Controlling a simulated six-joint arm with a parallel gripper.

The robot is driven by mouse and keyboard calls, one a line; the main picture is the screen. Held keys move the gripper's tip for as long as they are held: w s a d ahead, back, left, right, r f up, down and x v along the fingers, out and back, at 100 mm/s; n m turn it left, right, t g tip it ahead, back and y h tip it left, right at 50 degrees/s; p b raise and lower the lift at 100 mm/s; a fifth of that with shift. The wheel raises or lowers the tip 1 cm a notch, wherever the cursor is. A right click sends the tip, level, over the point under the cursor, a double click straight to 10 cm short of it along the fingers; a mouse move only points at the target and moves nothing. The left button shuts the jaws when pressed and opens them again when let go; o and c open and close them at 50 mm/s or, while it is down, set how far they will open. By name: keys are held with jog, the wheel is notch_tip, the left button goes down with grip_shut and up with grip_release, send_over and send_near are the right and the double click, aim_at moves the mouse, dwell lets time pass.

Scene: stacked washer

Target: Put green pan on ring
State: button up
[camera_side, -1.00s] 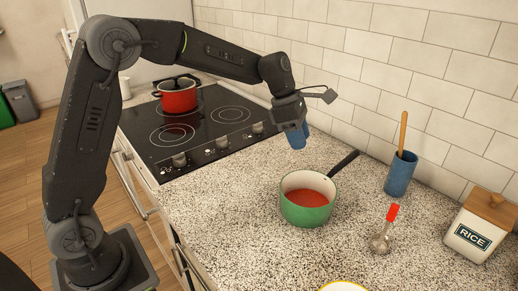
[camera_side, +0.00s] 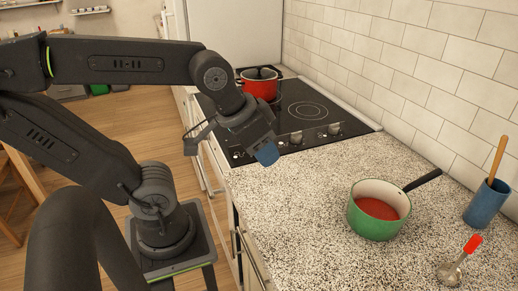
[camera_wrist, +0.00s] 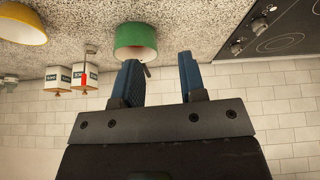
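The green pan (camera_side: 378,222) stands upright on the speckled counter, with red contents and a black handle pointing up and right. It also shows in the wrist view (camera_wrist: 135,38), beyond my fingers. The black stove (camera_side: 345,112) is behind the pan to the left, with a bare ring (camera_side: 308,110) visible. My gripper (camera_side: 267,155) has blue fingertips and hangs near the stove's front edge, left of the pan and apart from it. In the wrist view the two fingers (camera_wrist: 160,68) are spread with nothing between them. My arm hides part of the stove.
Right of the pan are a blue cup (camera_side: 487,203) with a wooden utensil and a red-handled ladle (camera_side: 452,270). The wrist view shows a yellow bowl (camera_wrist: 22,28) and jars (camera_wrist: 57,84). A tiled wall (camera_side: 410,75) borders the counter.

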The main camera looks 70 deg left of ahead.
jog(key=shift+o, duration=1)
jog(key=shift+s+f+m, duration=0.15)
jog(key=shift+s+m, duration=0.15)
jog(key=shift+s, duration=0.05)
